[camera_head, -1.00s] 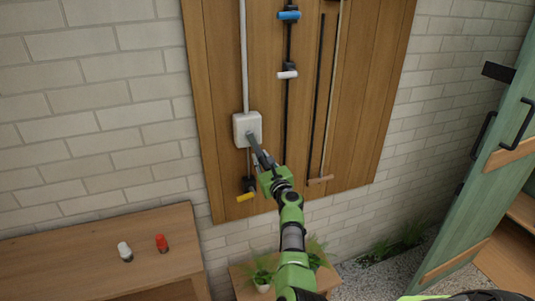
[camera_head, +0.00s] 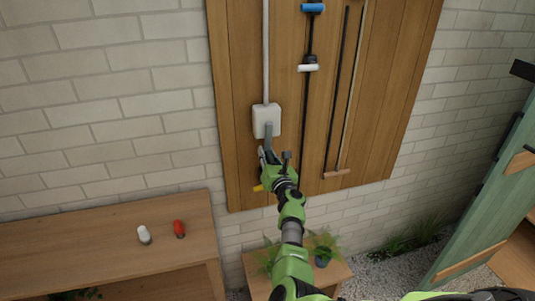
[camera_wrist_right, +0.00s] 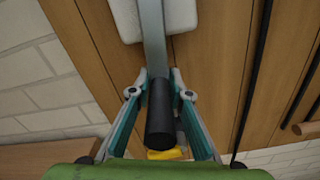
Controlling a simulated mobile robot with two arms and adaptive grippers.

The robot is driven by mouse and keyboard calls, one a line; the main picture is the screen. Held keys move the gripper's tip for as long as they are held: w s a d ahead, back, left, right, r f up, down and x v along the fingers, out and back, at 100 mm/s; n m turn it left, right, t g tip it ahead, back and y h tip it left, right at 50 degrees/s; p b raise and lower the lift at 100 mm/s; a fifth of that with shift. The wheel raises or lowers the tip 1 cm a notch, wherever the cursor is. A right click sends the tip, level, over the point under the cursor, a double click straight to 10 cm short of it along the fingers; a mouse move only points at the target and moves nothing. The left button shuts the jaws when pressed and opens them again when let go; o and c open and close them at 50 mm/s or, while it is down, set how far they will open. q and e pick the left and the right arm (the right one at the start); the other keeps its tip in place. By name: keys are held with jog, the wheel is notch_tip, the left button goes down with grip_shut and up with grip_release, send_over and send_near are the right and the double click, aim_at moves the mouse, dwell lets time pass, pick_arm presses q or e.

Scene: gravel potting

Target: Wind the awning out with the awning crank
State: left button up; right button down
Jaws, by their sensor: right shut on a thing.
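The awning crank (camera_head: 268,129) is a flat grey arm on a pale grey box (camera_head: 266,119) mounted on a wooden wall panel. It hangs about straight down from the box. In the right wrist view the crank arm (camera_wrist_right: 151,40) runs down from the box (camera_wrist_right: 180,17) to a black cylindrical handle (camera_wrist_right: 160,115). My right gripper (camera_head: 268,156) is just below the box. Its two fingers, also in the right wrist view (camera_wrist_right: 160,98), are closed around the handle from both sides. The awning itself is not in view. My left gripper is not in view.
A yellow-handled tool (camera_head: 258,188) hangs close behind my right gripper. Tools with white (camera_head: 308,68) and blue (camera_head: 312,8) handles and long poles (camera_head: 338,100) hang to the right. A wooden bench (camera_head: 100,245) holds white and red bottles. A green door (camera_head: 485,200) stands at right.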

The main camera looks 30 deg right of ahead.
jog(key=shift+d+r, duration=0.15)
jog(key=shift+r, duration=0.2)
jog(key=c, duration=1.9)
grip_release()
jog(key=shift+f, duration=0.15)
